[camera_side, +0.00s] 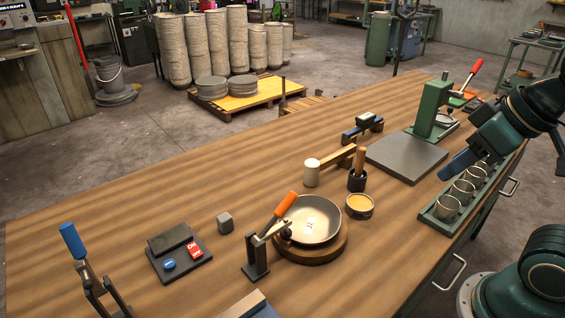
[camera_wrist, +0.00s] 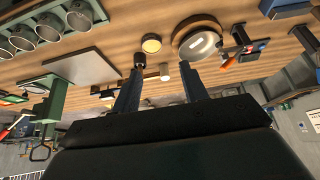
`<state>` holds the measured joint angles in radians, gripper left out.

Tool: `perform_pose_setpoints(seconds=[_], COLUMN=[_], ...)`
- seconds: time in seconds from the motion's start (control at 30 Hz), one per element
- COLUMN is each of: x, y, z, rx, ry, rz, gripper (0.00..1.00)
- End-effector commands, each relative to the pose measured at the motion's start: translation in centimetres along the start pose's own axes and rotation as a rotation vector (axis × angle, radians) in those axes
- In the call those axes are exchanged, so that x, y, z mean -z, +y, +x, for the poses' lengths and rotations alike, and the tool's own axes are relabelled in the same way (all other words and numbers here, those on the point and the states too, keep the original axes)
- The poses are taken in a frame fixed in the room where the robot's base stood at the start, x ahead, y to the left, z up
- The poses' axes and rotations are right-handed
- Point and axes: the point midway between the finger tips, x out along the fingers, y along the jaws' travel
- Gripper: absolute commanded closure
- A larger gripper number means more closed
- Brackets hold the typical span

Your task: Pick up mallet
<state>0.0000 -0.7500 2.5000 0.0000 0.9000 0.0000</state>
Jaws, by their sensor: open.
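The mallet, with a pale cylindrical head (camera_side: 312,173) and a brown wooden handle (camera_side: 338,157), lies near the middle of the wooden bench in the side view. Its handle reaches back and right, behind a dark cup. In the wrist view the pale head (camera_wrist: 165,72) shows small between my fingers in the picture, at a distance. My gripper (camera_side: 446,174) is at the right, above the rack of metal cups, well apart from the mallet. In the wrist view my gripper (camera_wrist: 161,67) has its two fingers spread with nothing between them.
A dark cup (camera_side: 357,183) holding a wooden-handled tool stands right beside the mallet. A shallow tin (camera_side: 360,207) and a metal bowl (camera_side: 312,220) clamped on a round base are in front. A grey plate (camera_side: 405,160) and the metal cup rack (camera_side: 430,217) lie toward my gripper.

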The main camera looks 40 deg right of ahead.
Motion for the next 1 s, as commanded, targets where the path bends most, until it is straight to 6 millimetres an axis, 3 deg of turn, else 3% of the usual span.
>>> perform_pose_setpoints(seconds=[0.27, 0.47, 0.73, 1.0], x=[0.4, 2.5, 8.0, 13.6], y=[-0.1, -0.7, -1.6, -1.8], z=[-0.1, -0.2, 0.1, 1.7], rx=[0.004, 0.026, 0.075, 0.110], ry=[-0.003, -0.027, -0.096, -0.185], rz=[0.014, 0.092, 0.302, 0.530], gripper=[0.56, 0.56, 0.56, 0.56])
